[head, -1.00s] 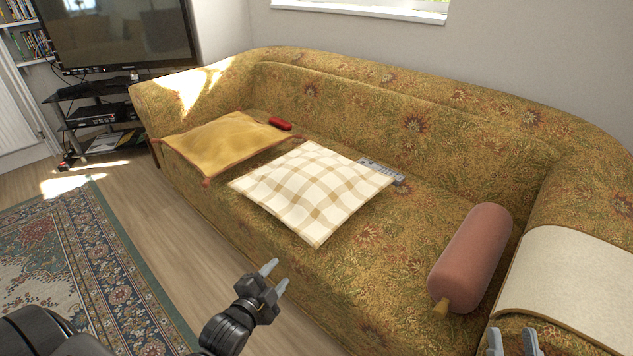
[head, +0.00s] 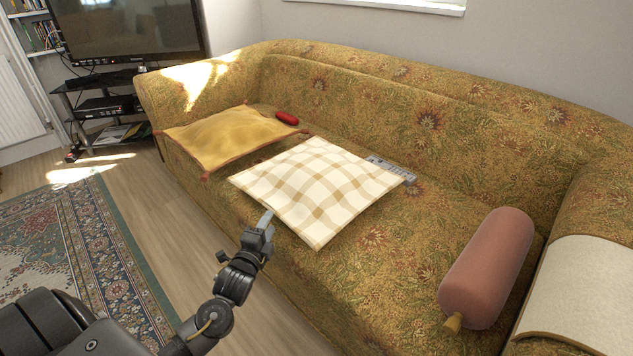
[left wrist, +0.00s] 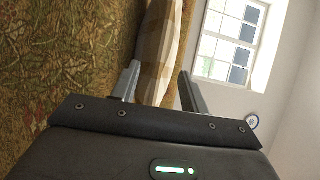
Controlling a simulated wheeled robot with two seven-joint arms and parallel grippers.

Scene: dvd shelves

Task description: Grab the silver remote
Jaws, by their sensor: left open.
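The silver remote (head: 392,169) lies on the sofa seat near the backrest, behind the checked cushion (head: 318,188). The cushion hides part of it. My left gripper (head: 267,220) is open at the sofa's front edge, beside the cushion's front left side, with the cushion between it and the remote. In the left wrist view my two fingers (left wrist: 158,84) are spread, and the checked cushion (left wrist: 160,50) shows between and beyond them. I cannot tell whether they touch it. The remote does not show in that view. My right gripper is out of view.
A yellow cushion (head: 220,140) and a small red object (head: 287,118) lie on the sofa's left part. A pink bolster (head: 488,268) lies at the right. The seat (head: 400,235) between checked cushion and bolster is clear. A patterned rug (head: 75,260) covers the floor at left.

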